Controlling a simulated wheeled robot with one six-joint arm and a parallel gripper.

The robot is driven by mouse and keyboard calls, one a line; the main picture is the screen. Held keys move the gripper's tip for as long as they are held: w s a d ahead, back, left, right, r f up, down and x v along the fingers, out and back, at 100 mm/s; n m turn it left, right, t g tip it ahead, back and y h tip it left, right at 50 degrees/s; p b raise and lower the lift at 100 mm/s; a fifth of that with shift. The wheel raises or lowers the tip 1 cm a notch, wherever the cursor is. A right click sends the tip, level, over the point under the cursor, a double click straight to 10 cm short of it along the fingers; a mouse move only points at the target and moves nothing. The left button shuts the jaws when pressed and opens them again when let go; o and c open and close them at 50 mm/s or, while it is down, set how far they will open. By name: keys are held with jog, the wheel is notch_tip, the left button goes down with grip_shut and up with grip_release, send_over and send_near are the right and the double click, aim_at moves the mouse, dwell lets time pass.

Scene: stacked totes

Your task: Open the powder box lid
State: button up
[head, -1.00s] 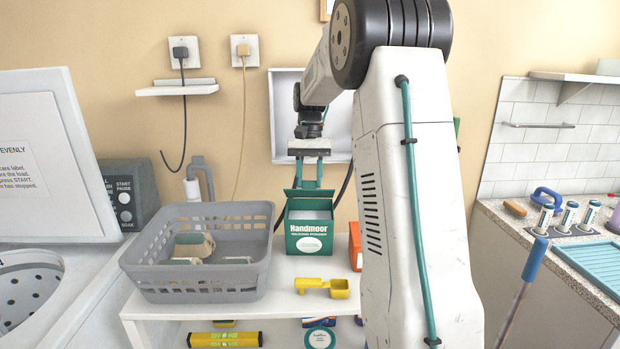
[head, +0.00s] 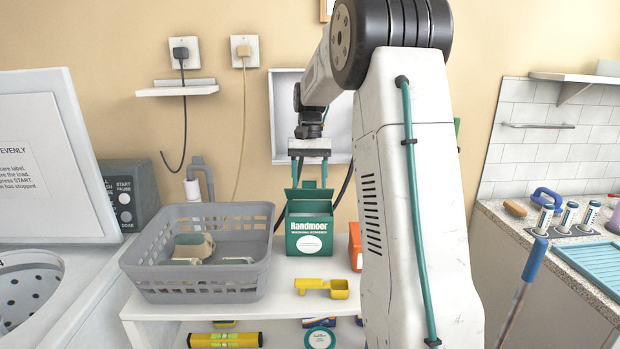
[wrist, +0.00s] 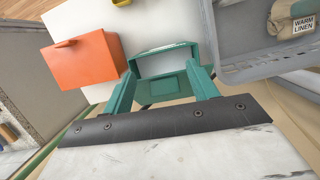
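The powder box (head: 309,243) is a green carton marked Handmoor, upright on the white shelf top. Its lid (head: 309,193) stands raised at the back edge of the box. In the wrist view the lid (wrist: 169,85) lies between my fingers, with the box's rim and mouth (wrist: 164,60) beyond it. My gripper (head: 310,184) points down over the rear of the box, its two green fingers spread apart. It also shows in the wrist view (wrist: 163,62), with nothing clearly clamped. Whether a finger touches the lid or box I cannot tell.
A grey basket (head: 200,277) stands close left of the box. An orange box (head: 355,246) is close on the right. A yellow scoop (head: 322,287) lies in front. The wall and a white wall panel (head: 284,115) are behind.

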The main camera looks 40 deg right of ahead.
jog(key=shift+r, duration=0.1)
jog(key=v, duration=0.7)
jog(key=shift+r, duration=0.3)
